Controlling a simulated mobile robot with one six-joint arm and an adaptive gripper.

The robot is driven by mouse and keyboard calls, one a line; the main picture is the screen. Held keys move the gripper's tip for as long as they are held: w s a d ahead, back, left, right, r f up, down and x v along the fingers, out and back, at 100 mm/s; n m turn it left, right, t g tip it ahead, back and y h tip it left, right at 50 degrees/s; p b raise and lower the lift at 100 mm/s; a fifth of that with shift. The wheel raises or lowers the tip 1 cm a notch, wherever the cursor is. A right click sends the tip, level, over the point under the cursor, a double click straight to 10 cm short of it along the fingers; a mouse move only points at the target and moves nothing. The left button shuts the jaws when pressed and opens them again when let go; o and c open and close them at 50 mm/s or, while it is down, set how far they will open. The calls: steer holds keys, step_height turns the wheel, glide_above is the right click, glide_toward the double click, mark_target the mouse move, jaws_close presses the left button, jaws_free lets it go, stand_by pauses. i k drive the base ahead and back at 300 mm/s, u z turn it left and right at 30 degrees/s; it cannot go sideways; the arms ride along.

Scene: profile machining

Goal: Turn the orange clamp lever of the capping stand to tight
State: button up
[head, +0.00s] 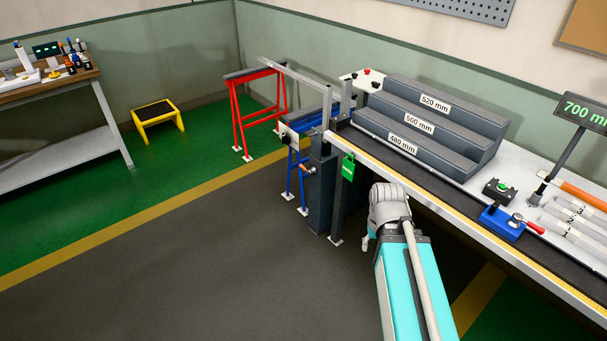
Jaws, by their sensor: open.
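My gripper (367,242) is mostly hidden behind my grey wrist, to the right of and apart from the blue stand. Only a small bit of it shows, hanging downward below the machine's front edge, open. I see nothing held in it.
A red stand (260,72) carries a long grey profile behind the blue one. The long bench (470,232) with grey steps (432,120) and a blue clamp with a red lever (503,223) fills the right. The grey floor at left is clear; a yellow step stool (157,113) stands farther back.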

mark_target(313, 171)
steer(key=z, duration=0.35)
steer(key=i, duration=1)
steer(key=u, duration=0.05)
